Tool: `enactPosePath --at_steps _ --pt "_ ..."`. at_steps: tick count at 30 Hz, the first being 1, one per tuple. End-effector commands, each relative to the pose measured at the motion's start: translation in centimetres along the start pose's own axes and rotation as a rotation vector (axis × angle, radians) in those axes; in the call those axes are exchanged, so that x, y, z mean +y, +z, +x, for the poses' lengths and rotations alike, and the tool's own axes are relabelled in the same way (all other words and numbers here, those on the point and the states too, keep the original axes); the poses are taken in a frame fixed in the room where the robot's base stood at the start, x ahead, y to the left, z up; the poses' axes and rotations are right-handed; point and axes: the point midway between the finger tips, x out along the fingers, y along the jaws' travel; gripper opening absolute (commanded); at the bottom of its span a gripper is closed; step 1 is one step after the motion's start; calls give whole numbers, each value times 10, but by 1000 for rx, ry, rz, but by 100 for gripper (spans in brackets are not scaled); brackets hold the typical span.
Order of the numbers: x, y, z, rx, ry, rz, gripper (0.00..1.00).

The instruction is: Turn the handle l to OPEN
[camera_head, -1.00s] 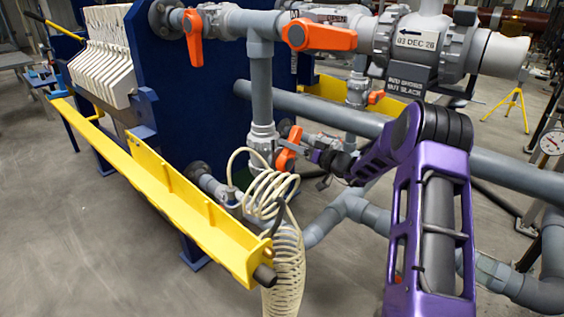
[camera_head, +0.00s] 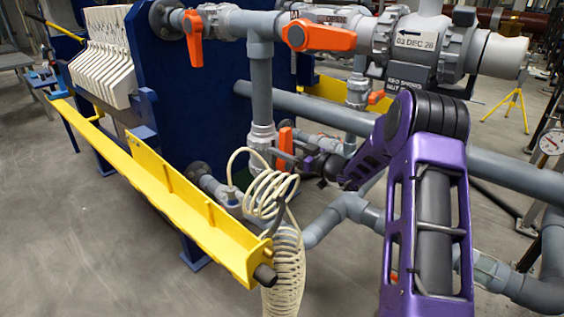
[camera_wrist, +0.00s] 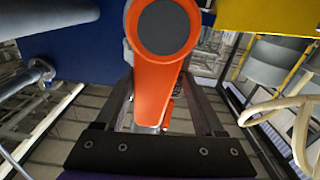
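The orange handle (camera_head: 285,140) nearest my gripper sits on a low valve beside the vertical grey pipe. It stands close to upright in the head view. In the wrist view the handle (camera_wrist: 162,72) fills the middle, with its round grey-centred hub at the top. My gripper (camera_head: 287,160) is at the handle's lower part. In the wrist view the two dark fingers of my gripper (camera_wrist: 160,90) stand apart, one on each side of the handle. Gaps show beside its narrow lower end; contact near the fingertips cannot be made out.
Other orange handles are above, one upright (camera_head: 194,38) and one level (camera_head: 318,37). A coiled cream hose (camera_head: 270,190) hangs just left of my gripper. A yellow trough (camera_head: 190,200) runs along the left. A thick grey pipe (camera_head: 330,112) crosses behind my arm.

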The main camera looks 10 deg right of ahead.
Motion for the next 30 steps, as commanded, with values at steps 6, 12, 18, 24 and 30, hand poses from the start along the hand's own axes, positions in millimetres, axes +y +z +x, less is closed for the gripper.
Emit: enactPosePath --at_steps 6,12,18,24,30 --pt "-1 0 1 0 -1 1 85" --pt "2 0 -4 -1 5 2 85" --pt "4 0 -32 -3 9 2 85" --pt "3 0 -60 -1 9 2 85" --pt "3 0 -71 -2 7 2 85"
